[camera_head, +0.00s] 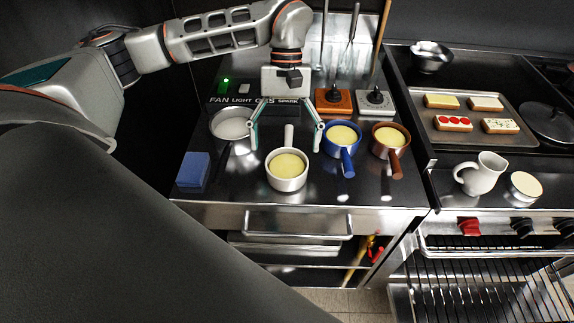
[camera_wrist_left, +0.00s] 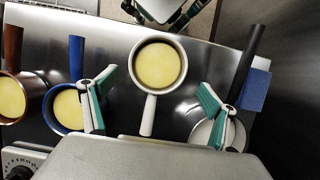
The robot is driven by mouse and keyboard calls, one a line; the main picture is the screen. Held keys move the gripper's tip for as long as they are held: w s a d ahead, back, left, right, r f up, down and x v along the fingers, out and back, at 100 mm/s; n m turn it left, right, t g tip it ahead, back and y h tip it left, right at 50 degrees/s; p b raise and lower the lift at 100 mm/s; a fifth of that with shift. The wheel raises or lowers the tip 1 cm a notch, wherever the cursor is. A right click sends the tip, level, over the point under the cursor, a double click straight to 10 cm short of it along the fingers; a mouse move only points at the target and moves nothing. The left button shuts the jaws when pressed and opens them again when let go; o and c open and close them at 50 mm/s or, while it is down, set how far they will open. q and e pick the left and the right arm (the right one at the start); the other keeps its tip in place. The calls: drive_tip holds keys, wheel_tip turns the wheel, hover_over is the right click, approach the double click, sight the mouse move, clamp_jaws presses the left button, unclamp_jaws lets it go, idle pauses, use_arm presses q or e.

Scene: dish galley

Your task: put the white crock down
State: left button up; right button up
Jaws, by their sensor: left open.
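The white crock (camera_head: 287,180) is a round pot with yellow contents and a straight handle pointing to the back. It stands upright on the dark steel counter, and it shows whole in the left wrist view (camera_wrist_left: 158,66). My left gripper (camera_head: 286,138) is open, its two green-padded fingers on either side of the crock's handle and apart from it. Nothing is between the fingers except the handle's line as seen from above. Part of what looks like my right gripper (camera_wrist_left: 172,14) shows at the top edge of the left wrist view; its jaws are not clear.
A blue pot (camera_head: 342,137) and a brown pot (camera_head: 390,139) stand to the right. A steel pan (camera_head: 231,124) and a blue block (camera_head: 194,170) are to the left. The counter's front edge is close before the crock. A cream pitcher (camera_head: 481,174) stands farther right.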

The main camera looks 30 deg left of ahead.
sight(287, 164)
use_arm(q)
drive_tip(key=shift+d+p+x, duration=0.15)
drive_tip(key=shift+p+x, duration=0.1)
drive_tip(key=shift+x, duration=1.05)
drive_tip(key=shift+d+p+x, duration=0.15)
drive_tip(key=shift+p+x, duration=0.1)
drive_tip(key=shift+x, duration=1.05)
drive_tip(key=shift+w, duration=0.2)
drive_tip(key=shift+r, duration=0.1)
drive_tip(key=c, duration=1.8)
